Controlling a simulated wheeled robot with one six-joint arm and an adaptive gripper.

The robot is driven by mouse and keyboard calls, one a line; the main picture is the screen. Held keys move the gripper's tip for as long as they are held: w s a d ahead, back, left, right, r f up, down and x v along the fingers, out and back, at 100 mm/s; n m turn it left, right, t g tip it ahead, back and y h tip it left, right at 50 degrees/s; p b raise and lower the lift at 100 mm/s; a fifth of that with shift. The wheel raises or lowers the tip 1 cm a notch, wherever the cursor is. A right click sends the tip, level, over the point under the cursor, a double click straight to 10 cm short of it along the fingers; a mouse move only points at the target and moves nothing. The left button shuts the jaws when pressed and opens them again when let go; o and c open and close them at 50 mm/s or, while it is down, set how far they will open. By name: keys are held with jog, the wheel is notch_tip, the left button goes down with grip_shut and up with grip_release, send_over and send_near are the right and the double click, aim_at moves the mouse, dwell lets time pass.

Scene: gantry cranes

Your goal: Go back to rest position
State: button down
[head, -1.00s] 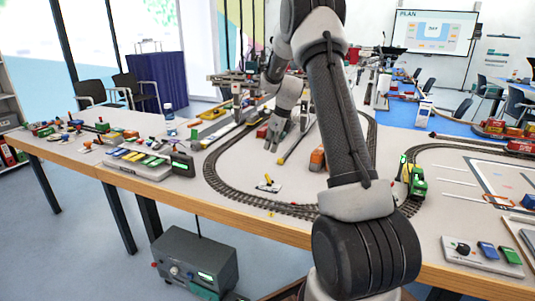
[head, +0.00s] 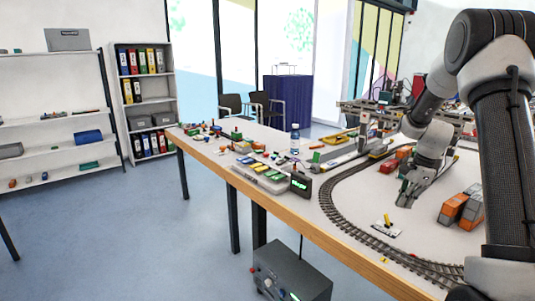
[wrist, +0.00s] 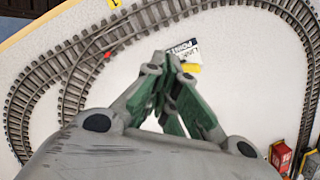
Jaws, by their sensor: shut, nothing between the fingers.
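My gripper (head: 404,201) hangs above the table inside the curve of the toy railway track, its fingers pointing down. In the wrist view my gripper (wrist: 168,62) has its green-sided fingers closed together, with nothing between them. A small white card (head: 387,229) with a yellow piece lies on the table just in front of the gripper. The card (wrist: 185,50) also shows past the fingertips in the wrist view, partly covered by them. The gantry crane (head: 400,115) stands behind my arm, which hides part of it.
The track (head: 345,222) curves near the table edge. Orange containers (head: 453,208) stand right of the gripper. A grey box (head: 290,272) stands on the floor. The floor at left is clear.

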jog(key=s+a+r+n+t, duration=0.1)
jog(key=s+a+r+n, duration=0.2)
jog(key=s+r+n, duration=0.3)
jog(key=s+a+r+n+t+h, duration=0.1)
jog(key=s+a+r+n, duration=0.3)
jog(key=s, duration=1.2)
jog(key=s+a+r+n+t+h, duration=0.1)
jog(key=s+a+r+n, duration=0.2)
jog(key=s+r+n, duration=0.5)
jog(key=s+r, duration=0.1)
jog(key=s, duration=0.1)
jog(key=shift+s+a+r+t, duration=0.25)
jog(key=shift+s+t, duration=0.15)
